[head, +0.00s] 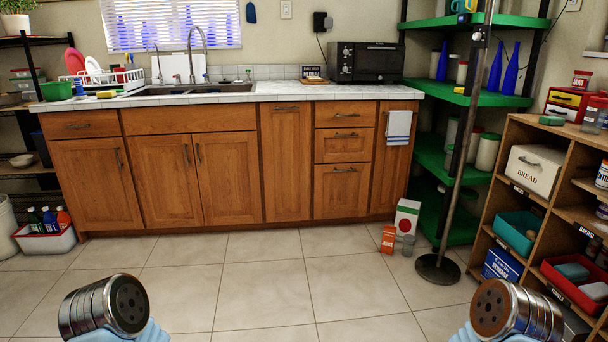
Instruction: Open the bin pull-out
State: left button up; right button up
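A tall narrow wooden front (287,165) with a horizontal handle (286,108) near its top looks like the bin pull-out. It stands between the double doors under the sink and a stack of drawers, and it is shut flush with the cabinet row. No bin shows. Both my arms reach in only at the bottom edge, as metal-ringed joints, far from the cabinets. My left and right grippers do not show, so their fingers cannot be seen.
Tiled floor (260,272) before the cabinets is clear. At right stand a metal pole on a round base (437,269), cartons (406,217), green shelves (490,98) and a wooden cubby shelf (523,127). A white tub with bottles (45,241) sits at left. A towel (398,126) hangs right.

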aim_at(286, 125)
jog(key=i+z, duration=0.15)
jog(key=i, duration=0.4)
jog(key=i+z, duration=0.15)
jog(key=i, duration=0.35)
jog(key=i+j+z, duration=0.15)
jog(key=i, duration=0.4)
jog(key=i+l+u, duration=0.2)
jog(key=i, duration=0.3)
jog(key=i+l+u, duration=0.2)
jog(key=i, duration=0.3)
jog(key=l, duration=0.1)
